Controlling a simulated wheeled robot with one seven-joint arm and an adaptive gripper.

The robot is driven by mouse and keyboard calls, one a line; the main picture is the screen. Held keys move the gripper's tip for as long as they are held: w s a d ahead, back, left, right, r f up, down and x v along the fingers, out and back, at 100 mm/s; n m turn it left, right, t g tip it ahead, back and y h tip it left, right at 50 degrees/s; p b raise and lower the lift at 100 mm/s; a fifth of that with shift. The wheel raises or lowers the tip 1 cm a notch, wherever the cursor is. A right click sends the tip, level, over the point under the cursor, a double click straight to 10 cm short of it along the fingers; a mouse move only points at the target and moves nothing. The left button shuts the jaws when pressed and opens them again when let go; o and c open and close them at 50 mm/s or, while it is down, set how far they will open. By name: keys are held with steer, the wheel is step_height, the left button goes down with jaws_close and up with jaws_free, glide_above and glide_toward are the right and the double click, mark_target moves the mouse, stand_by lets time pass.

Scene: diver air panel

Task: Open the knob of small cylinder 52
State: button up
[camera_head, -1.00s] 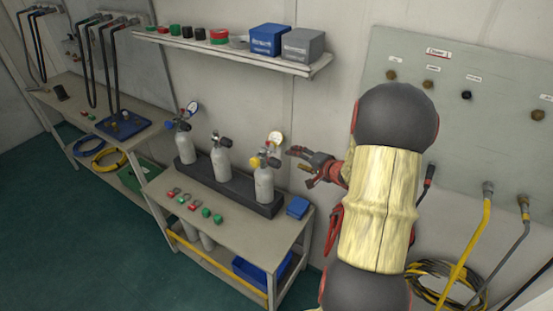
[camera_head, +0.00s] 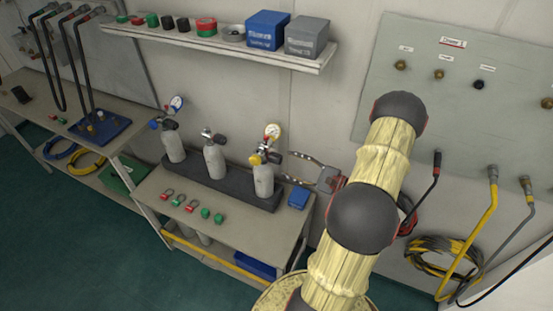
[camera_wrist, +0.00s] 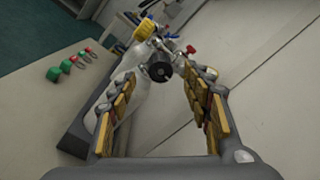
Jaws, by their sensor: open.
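Three small grey cylinders stand upright in a dark rack (camera_head: 225,185) on the bench: left (camera_head: 174,146), middle (camera_head: 214,161) and right (camera_head: 263,183). No number is readable, so I cannot tell which is 52. The right one has a yellow-rimmed gauge (camera_head: 272,131) and a black knob (camera_head: 274,157). My gripper (camera_head: 285,167) is open and empty, just right of this cylinder's valve. In the wrist view the black knob (camera_wrist: 159,71) faces me between the spread fingertips (camera_wrist: 158,84), apparently slightly beyond them. The cylinder body (camera_wrist: 130,62) is partly hidden by the left finger.
Red and green small items (camera_head: 178,199) lie at the bench's front, and a blue box (camera_head: 298,197) lies at its right end. A shelf (camera_head: 225,45) with boxes hangs above. A wall panel (camera_head: 455,110) with hoses is at right.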

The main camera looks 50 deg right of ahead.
mark_target(281, 161)
steer(key=b+x, duration=0.1)
steer(key=x, duration=0.4)
steer(key=shift+w, duration=0.3)
steer(key=c, duration=0.3)
steer(key=c, duration=0.7)
steer(key=shift+c, duration=0.8)
